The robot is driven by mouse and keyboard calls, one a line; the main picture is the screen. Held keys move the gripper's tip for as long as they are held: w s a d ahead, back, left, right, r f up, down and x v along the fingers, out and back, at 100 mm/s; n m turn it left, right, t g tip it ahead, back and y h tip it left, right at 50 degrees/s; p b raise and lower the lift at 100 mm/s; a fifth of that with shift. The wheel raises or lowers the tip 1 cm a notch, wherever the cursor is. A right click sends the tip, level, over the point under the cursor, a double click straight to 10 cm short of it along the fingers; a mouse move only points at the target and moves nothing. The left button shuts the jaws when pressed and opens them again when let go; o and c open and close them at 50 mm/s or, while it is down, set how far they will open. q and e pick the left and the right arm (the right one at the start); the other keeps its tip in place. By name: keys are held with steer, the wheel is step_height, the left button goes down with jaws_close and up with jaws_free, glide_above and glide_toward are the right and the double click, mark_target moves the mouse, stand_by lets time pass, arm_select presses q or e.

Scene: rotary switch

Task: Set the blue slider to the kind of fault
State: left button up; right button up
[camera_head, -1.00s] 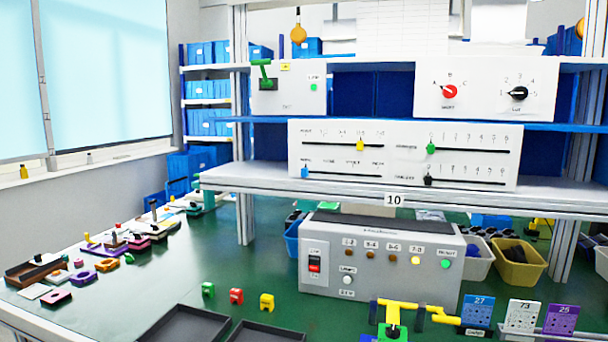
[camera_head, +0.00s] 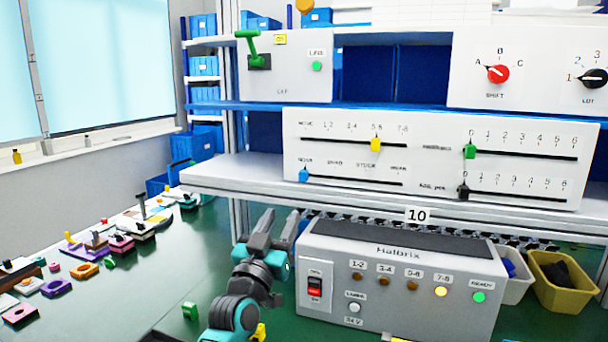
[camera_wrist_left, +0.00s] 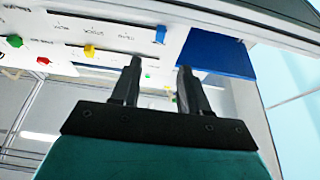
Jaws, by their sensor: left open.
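The blue slider (camera_head: 304,175) sits at the left end of its lower-left track on the white slider panel (camera_head: 420,188), under the first label. In the left wrist view the blue slider (camera_wrist_left: 160,35) is beyond the fingertips, near the panel's edge. My left gripper (camera_head: 281,218) is open and empty, below the slider panel and in front of the shelf edge. It also shows in the left wrist view (camera_wrist_left: 160,75), with its fingers apart and not touching the slider. My right gripper is not in view.
The yellow slider (camera_head: 376,145), green slider (camera_head: 470,151) and dark slider (camera_head: 463,191) share the panel. A grey Halbrix box (camera_head: 400,290) stands below; its 7-8 lamp (camera_head: 441,291) and green READY lamp (camera_head: 479,297) look bright. The shelf edge (camera_head: 330,200) runs between gripper and panel.

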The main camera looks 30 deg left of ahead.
mark_target(302, 176)
arm_select(q)
steer(key=p+x, duration=0.1)
steer(key=x, duration=1.1)
steer(key=shift+w+a+r, duration=0.1)
steer(key=shift+w+r, duration=0.05)
steer(key=shift+r, duration=0.1)
steer(key=shift+c, duration=0.3)
jaws_close()
